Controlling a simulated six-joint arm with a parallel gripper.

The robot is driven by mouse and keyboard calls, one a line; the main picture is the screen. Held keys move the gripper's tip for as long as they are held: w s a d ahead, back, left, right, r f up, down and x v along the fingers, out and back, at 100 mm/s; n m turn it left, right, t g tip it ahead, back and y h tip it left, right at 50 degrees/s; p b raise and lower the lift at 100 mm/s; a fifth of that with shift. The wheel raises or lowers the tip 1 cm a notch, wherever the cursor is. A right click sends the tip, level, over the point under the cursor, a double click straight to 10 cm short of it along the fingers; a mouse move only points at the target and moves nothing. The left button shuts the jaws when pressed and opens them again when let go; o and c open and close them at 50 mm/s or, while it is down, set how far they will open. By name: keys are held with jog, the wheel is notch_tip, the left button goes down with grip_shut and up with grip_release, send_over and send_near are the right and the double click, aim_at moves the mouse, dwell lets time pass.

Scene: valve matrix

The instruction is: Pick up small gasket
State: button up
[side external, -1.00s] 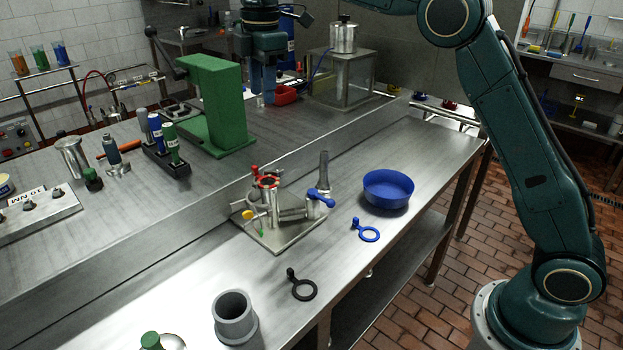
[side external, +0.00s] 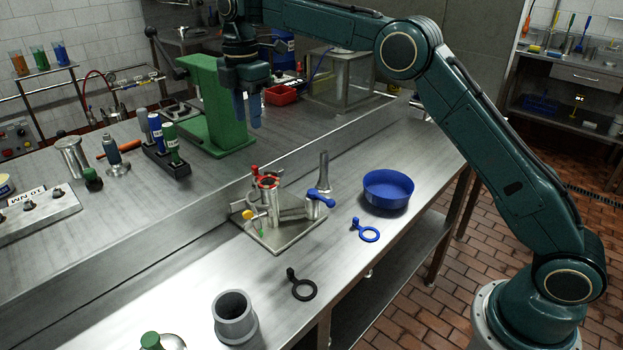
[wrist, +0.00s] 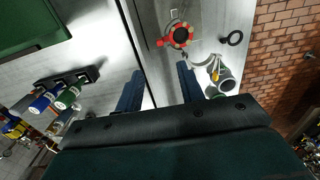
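Two flat rings with tabs lie on the front steel bench in the side view: a black ring (side external: 304,291) near the front edge and a blue ring (side external: 367,234) farther right. I cannot tell for sure which is the small gasket. A dark ring also shows in the wrist view (wrist: 236,37). A valve assembly (side external: 268,207) with a red ring on top stands on a plate to their left; the red ring (wrist: 180,35) shows in the wrist view. My gripper (side external: 248,110) hangs above the raised rear bench, away from the rings. Its fingers (wrist: 160,68) are apart and empty.
A green press (side external: 215,105) stands close left of my gripper. A blue bowl (side external: 388,188) sits right of the valve assembly, and a grey cup (side external: 235,318) sits near the front. A raised ledge separates the benches. The bench around both rings is clear.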

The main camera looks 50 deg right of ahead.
send_over(254, 166)
jog(key=shift+a+f, duration=0.1)
jog(key=shift+f, duration=3.25)
jog(key=shift+f, duration=0.1)
jog(key=shift+s+f, duration=0.1)
jog(key=shift+f, duration=2.4)
grip_shut()
